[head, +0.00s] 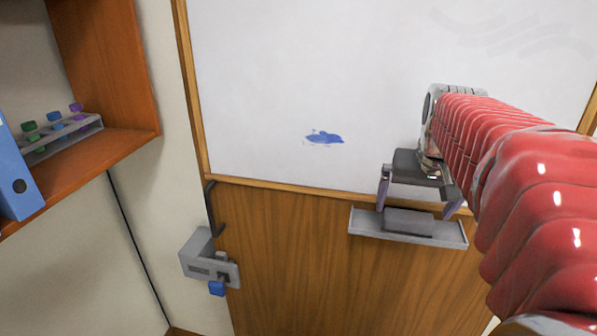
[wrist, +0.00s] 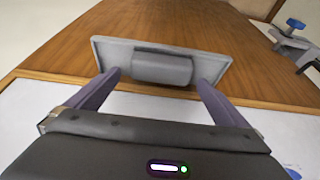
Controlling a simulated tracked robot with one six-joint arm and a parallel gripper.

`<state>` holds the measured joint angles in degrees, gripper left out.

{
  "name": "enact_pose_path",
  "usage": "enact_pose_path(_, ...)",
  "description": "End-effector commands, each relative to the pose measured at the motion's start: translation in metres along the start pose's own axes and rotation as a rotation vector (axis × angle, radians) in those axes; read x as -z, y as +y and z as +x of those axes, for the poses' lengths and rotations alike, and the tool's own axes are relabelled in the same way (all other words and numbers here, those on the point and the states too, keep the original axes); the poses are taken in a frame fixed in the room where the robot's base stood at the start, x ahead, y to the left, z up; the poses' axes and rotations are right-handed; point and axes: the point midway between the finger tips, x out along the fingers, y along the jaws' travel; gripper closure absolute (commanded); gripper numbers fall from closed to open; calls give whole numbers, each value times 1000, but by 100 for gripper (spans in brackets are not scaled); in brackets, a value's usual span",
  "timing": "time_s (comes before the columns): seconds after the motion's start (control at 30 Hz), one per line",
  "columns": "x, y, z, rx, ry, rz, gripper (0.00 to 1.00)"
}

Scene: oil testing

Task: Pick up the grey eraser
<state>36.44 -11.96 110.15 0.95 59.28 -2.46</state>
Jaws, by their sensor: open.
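The grey eraser (head: 409,221) lies on a light grey tray (head: 448,235) below the whiteboard in the head view. In the wrist view the eraser (wrist: 162,68) sits on the middle of the tray (wrist: 113,52). My gripper (head: 417,208) is open and empty, just above the tray in the head view. In the wrist view its two dark purple fingers (wrist: 157,80) point at the tray, one to each side of the eraser. I see no contact with the eraser, and the exact gap to it is hard to tell.
The whiteboard (head: 300,70) has a blue mark (head: 325,138) on it. A grey door lock (head: 210,262) with a blue knob sits left on the wooden panel (head: 320,270). A shelf (head: 110,150) at left holds a vial rack (head: 62,138) and a blue binder (head: 15,175).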

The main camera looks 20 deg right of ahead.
Motion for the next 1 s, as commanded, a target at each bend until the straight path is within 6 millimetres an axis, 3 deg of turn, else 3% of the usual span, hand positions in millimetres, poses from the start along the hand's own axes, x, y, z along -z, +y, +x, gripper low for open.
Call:
enact_pose_path(0.27, 0, 0, 3, 0, -2, 0, 0)
enact_pose_path(0.7, -1, -2, 50, 0, -2, 0, 0)
enact_pose_path(1.0, -1, -2, 52, 0, 0, 0, 0)
